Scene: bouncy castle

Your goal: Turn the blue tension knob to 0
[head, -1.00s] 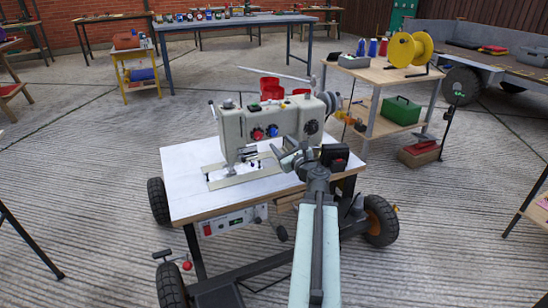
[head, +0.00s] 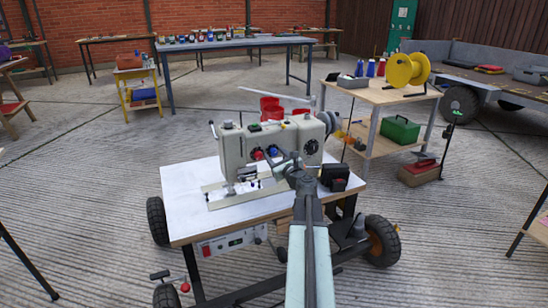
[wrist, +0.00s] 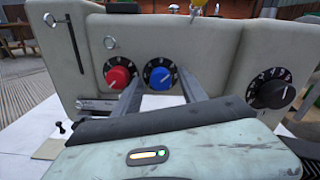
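The blue tension knob (wrist: 158,77) is on the front of the pale sewing machine (wrist: 225,52), on a black dial with white marks. The dial's numbers are too small to read. In the head view the blue knob (head: 273,151) shows just left of my wrist. My gripper (wrist: 160,80) is open in the wrist view, one finger on each side of the blue knob. Its left finger lies between the blue knob and the red knob (wrist: 117,76). I cannot tell whether the fingers touch the blue knob. In the head view my gripper (head: 275,162) is small and partly hidden.
A large black dial (wrist: 271,90) is right of the blue knob. The machine stands on a white-topped wheeled table (head: 190,190), with a black box (head: 335,176) to the right. A wooden bench (head: 375,94) with a yellow reel (head: 405,70) stands behind.

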